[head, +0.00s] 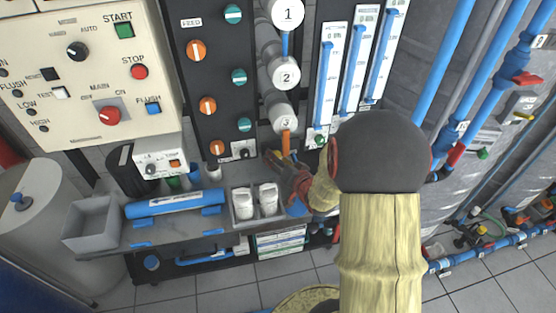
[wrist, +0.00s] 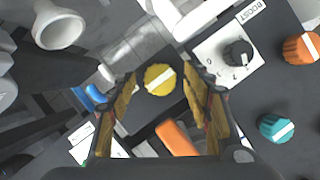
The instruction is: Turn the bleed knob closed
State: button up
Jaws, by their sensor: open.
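A round yellow knob (wrist: 159,79) with a pale stripe across its face shows in the wrist view. It sits between the fingertips of my gripper (wrist: 160,84), which are spread to either side of it with visible gaps. No label is readable on this knob, so I cannot confirm that it is the bleed knob. Its stripe runs diagonally. In the head view my gripper (head: 278,158) is at the lower edge of the dark panel, below the gauges, and my arm and gripper hide the knob there.
A black BOOST knob (wrist: 238,53) on a white plate is close right of the yellow knob. An orange handle (wrist: 178,138) lies just below it. Orange (wrist: 301,48) and teal knobs (wrist: 276,128) are further right. A shelf with white bottles (head: 243,204) is below in the head view.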

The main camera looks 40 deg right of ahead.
jog(key=v, duration=1.2)
jog(key=s+d+r+p, duration=0.1)
jog(key=d+r+p, duration=0.2)
jog(key=r+p, duration=0.4)
jog(key=shift+s+d+p, duration=0.3)
jog(key=shift+s+p, duration=0.1)
jog(key=shift+p, duration=0.05)
dwell(0.4)
jog(key=s+a+p, duration=0.4)
jog(key=s+a, duration=0.1)
jog(key=s, duration=0.5)
jog(key=shift+s+a+p, duration=0.15)
jog(key=shift+s+p, duration=0.15)
jog(key=shift+s, duration=0.1)
